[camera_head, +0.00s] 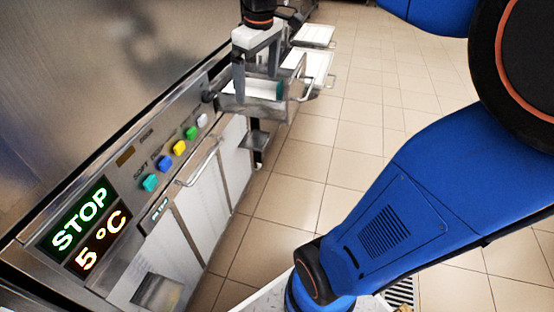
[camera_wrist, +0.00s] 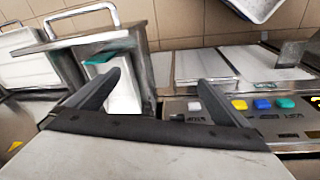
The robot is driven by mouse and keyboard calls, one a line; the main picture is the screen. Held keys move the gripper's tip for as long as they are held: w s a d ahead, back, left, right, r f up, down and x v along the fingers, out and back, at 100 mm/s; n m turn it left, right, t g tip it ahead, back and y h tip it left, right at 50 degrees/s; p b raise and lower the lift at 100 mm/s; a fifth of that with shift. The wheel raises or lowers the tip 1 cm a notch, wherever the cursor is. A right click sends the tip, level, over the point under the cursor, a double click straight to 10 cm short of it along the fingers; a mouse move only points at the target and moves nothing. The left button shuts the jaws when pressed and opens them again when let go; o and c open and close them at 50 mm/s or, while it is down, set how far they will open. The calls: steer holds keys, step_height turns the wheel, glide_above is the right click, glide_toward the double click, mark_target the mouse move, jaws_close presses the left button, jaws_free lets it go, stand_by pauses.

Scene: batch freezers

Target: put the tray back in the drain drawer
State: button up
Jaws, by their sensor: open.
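A white tray (camera_head: 252,88) with a green end (camera_head: 279,90) lies at the open drain drawer (camera_head: 245,105), which is pulled out from the freezer front. My gripper (camera_head: 257,78) is above it, pointing down. In the wrist view my gripper (camera_wrist: 159,78) is open with nothing clamped between its fingers. The tray's green part (camera_wrist: 108,57) shows near the left fingertip, and the left finger covers part of the white tray (camera_wrist: 127,98). The drawer's metal handle (camera_wrist: 82,14) is at the upper left. I cannot tell whether the tray sits fully down in the drawer.
The freezer's panel has coloured buttons (camera_head: 179,147) and a STOP display (camera_head: 80,218). A metal bar handle (camera_head: 200,163) juts from its front. More white trays or shelves (camera_head: 313,36) stick out farther back. The tiled floor (camera_head: 345,120) at right is clear beyond my blue arm.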

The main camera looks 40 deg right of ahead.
steer(key=s+a+f+m+t, duration=0.1)
steer(key=s+a+f+m, duration=0.1)
steer(key=s+f, duration=0.4)
steer(key=s+a+f+m+t, duration=0.1)
steer(key=s+a+f, duration=0.3)
steer(key=s, duration=0.7)
step_height(320, 180, down, 2)
steer(key=shift+s+a+m+t, duration=0.15)
steer(key=shift+s+m+t, duration=0.25)
steer(key=shift+m, duration=0.3)
